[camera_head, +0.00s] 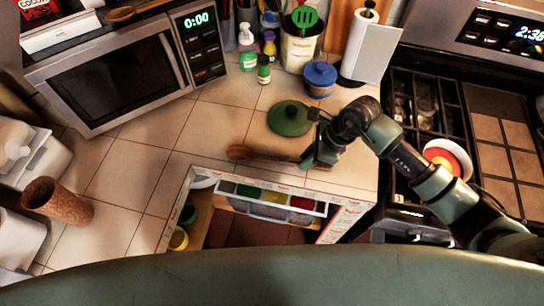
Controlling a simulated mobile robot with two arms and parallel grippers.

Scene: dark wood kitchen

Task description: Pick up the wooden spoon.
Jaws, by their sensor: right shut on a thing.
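A wooden spoon (262,155) lies across the tiled counter, just behind the open drawer, with its bowl end to the left. My right gripper (312,158) is at the spoon's right, handle end and is shut on it. The gripper hides part of the handle. I cannot tell whether the spoon touches the counter or is slightly above it. A second wooden spoon (135,11) lies on top of the microwave. My left gripper is not in view.
A green lid (290,118) lies behind the spoon. A blue pot (319,79), a paper towel roll (360,45) and a utensil holder (298,52) stand at the back. A microwave (110,85) is left, a stove (500,150) right.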

